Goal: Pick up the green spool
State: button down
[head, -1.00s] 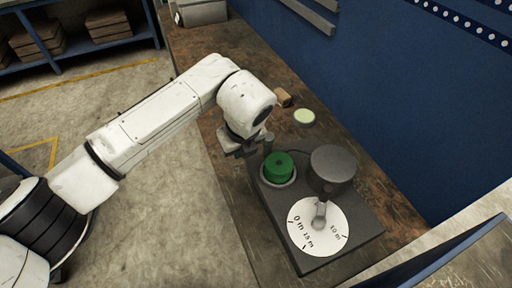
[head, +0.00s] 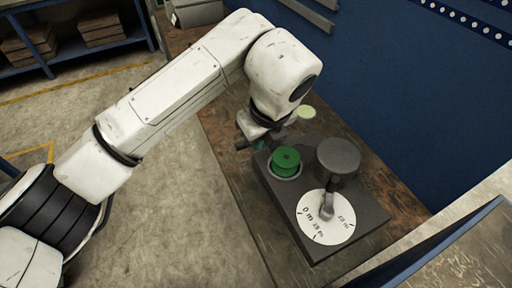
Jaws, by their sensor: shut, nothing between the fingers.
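The green spool (head: 286,162) sits upright in a round pale-rimmed seat at the left back corner of a dark grey machine on the bench. My gripper (head: 261,141) is just behind and to the left of the spool in the head view. The gripper is shut and holds nothing. Its fingertips are small and partly hidden by the wrist, so I cannot tell whether they touch the spool's side.
The dark machine (head: 357,236) carries a grey cylinder (head: 338,158) right of the spool and a white dial (head: 318,229) with a lever in front. A pale green disc (head: 307,112) lies behind. A blue wall (head: 400,110) bounds the bench (head: 232,175) at the back.

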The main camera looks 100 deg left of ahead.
aim_at(286, 159)
jog(key=k, duration=1)
